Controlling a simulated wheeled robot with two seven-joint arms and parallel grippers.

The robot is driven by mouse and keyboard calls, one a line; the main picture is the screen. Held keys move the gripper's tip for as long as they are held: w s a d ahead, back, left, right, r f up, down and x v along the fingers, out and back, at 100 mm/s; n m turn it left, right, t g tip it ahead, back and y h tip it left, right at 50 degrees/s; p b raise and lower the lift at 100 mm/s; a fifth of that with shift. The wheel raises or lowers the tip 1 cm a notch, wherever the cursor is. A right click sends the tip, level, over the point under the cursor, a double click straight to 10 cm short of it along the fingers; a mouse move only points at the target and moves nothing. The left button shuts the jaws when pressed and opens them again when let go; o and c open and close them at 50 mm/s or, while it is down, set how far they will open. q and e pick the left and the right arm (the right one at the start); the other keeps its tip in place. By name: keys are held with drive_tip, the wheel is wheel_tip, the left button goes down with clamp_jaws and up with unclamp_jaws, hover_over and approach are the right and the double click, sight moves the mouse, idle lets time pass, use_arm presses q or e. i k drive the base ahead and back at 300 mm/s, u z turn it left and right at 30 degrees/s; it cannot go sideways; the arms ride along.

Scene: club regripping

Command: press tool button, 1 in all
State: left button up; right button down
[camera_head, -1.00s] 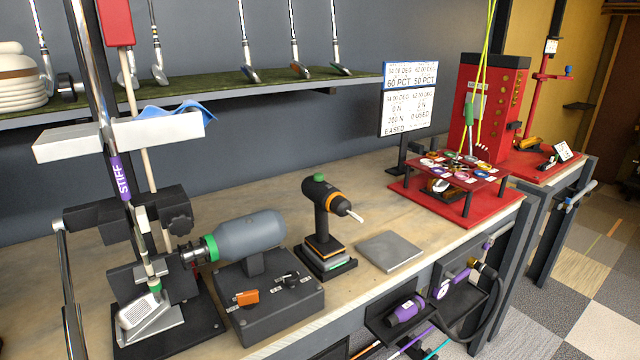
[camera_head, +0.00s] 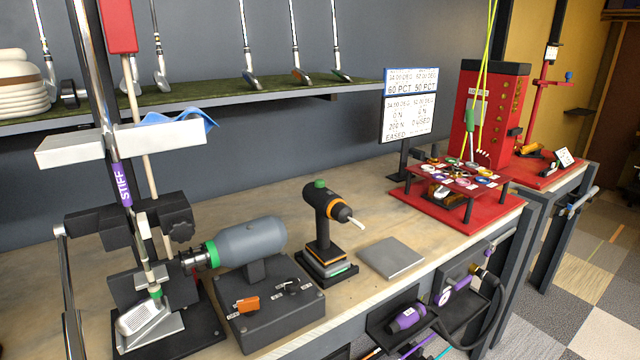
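A black handheld power tool (camera_head: 325,215) stands upright on a layered dark base. It has an orange ring, a pale bit pointing right and a green button-like cap (camera_head: 320,184) on top. To its left, a grey cylinder tool (camera_head: 250,243) with a green collar sits on a dark box (camera_head: 270,312). That box carries an orange switch (camera_head: 246,304) and a black knob (camera_head: 287,284). I cannot tell which of these is the task's button. Neither of my grippers shows, and nothing touches either tool.
A club stand with a purple-banded shaft (camera_head: 122,185) and clamp fills the left. A grey plate (camera_head: 392,257) lies on the bench. A red station (camera_head: 465,212) and display (camera_head: 410,105) stand behind right. Tools hang below the front edge. Bench is clear behind the tools.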

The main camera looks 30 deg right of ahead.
sight(319, 183)
drive_tip(key=k, duration=1.35)
drive_tip(key=z, duration=0.45)
drive_tip(key=i, duration=0.5)
drive_tip(key=z, duration=0.75)
drive_tip(key=i, duration=0.85)
drive_tip(key=u, duration=0.6)
drive_tip(key=i, duration=0.65)
drive_tip(key=u, duration=0.6)
